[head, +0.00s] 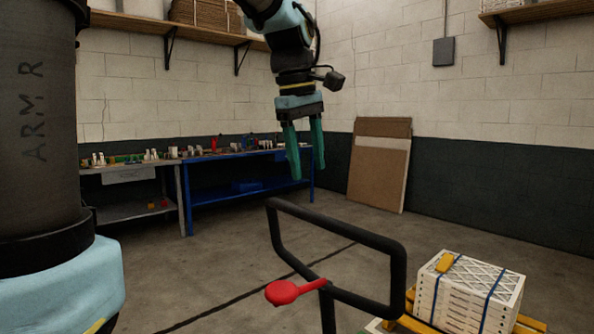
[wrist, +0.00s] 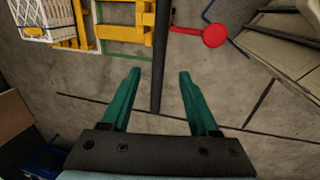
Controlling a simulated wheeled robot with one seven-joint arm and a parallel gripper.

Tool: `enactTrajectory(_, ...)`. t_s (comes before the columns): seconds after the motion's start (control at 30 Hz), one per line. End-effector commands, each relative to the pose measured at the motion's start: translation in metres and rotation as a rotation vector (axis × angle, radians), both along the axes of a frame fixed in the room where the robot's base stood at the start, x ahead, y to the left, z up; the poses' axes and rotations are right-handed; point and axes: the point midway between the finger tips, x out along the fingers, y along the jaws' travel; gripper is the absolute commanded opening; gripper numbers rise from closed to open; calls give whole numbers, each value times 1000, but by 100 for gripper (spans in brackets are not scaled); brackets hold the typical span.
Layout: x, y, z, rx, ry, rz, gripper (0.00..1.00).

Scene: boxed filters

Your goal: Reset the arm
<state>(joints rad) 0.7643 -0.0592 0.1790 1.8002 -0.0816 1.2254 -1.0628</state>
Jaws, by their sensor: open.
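My gripper (head: 305,160) hangs from my arm with its two green fingers pointing down, in the upper middle of the head view. The fingers stand apart with nothing between them. In the wrist view my gripper (wrist: 157,75) is also open and empty above the grey floor. It touches nothing that I can see.
A black rail (head: 345,233) with a red paddle-shaped part (head: 287,292) stands in front. A strapped stack of boxed filters (head: 468,295) sits on a yellow frame at lower right. A blue workbench (head: 235,186) with small items and leaning boards (head: 378,170) stand by the walls.

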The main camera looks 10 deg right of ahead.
Motion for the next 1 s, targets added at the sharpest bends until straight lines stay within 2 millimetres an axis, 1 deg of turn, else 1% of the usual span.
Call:
enactTrajectory(0.07, 6, 11, -17, 14, -4, -17, 61)
enactTrajectory(0.17, 17, 36, -56, 44, -21, -76, 61)
enactTrajectory(0.2, 21, 50, -75, 58, -32, -109, 61)
enactTrajectory(0.27, 24, 74, -107, 83, -43, -165, 61)
enactTrajectory(0.3, 24, 90, -128, 101, -51, -207, 61)
enactTrajectory(0.37, 20, 116, -159, 126, -62, -270, 61)
enactTrajectory(0.4, 15, 133, -178, 142, -68, -317, 61)
enactTrajectory(0.5, -2, 169, -219, 177, -78, -423, 61)
enactTrajectory(0.53, -8, 177, -228, 185, -81, -450, 61)
enactTrajectory(0.6, -20, 192, -245, 200, -86, -506, 61)
enactTrajectory(0.7, -32, 204, -259, 213, -90, -558, 61)
enactTrajectory(0.8, -37, 208, -264, 217, -94, -580, 61)
enactTrajectory(1.0, -36, 208, -264, 218, -96, -584, 61)
